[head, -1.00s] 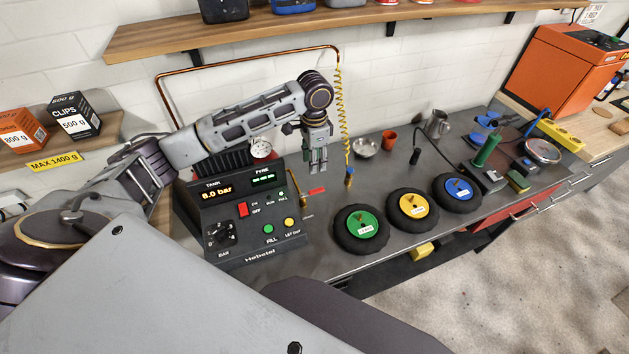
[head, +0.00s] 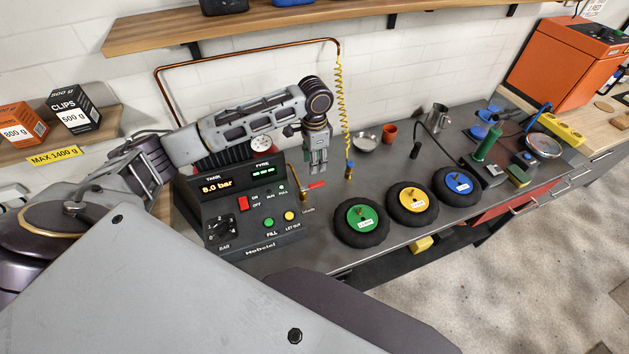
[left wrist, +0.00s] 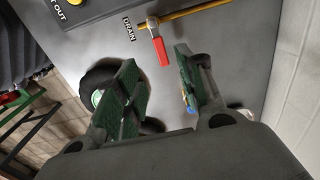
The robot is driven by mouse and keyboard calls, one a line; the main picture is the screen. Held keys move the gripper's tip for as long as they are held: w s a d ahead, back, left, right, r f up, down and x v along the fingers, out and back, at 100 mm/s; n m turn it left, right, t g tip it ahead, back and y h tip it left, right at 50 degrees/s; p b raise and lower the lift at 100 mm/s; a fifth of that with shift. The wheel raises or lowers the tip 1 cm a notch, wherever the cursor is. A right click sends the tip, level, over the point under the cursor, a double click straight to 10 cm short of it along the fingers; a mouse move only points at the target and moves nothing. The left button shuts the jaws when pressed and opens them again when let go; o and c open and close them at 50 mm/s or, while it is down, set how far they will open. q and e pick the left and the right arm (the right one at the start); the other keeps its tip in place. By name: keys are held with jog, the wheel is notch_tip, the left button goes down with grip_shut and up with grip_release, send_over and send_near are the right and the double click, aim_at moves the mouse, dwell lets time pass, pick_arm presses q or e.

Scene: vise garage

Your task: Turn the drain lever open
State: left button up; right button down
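The drain lever (head: 316,185) is a small red handle on a brass pipe to the right of the compressor panel. In the left wrist view the red lever (left wrist: 160,50) sticks out from the brass pipe (left wrist: 190,12) beside the DRAIN label (left wrist: 129,29). My left gripper (head: 318,170) hangs fingers down just above the lever in the head view. In the left wrist view its green-padded fingers (left wrist: 160,75) are apart and empty, with the lever showing beyond the gap between their tips. I see no contact with it. My right gripper is not in view.
The compressor panel (head: 245,215) stands left of the lever. A coiled yellow hose (head: 341,95) hangs to a brass fitting (head: 348,172) close on the right. The green-hub wheel (head: 361,217) lies to the front right. A wooden shelf (head: 300,28) is above.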

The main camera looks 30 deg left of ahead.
aim_at(314, 185)
pick_arm(q)
notch_tip(314, 185, down, 11)
jog(key=shift+r, duration=0.2)
dwell(0.4)
jog(key=shift+c, duration=0.2)
grip_shut()
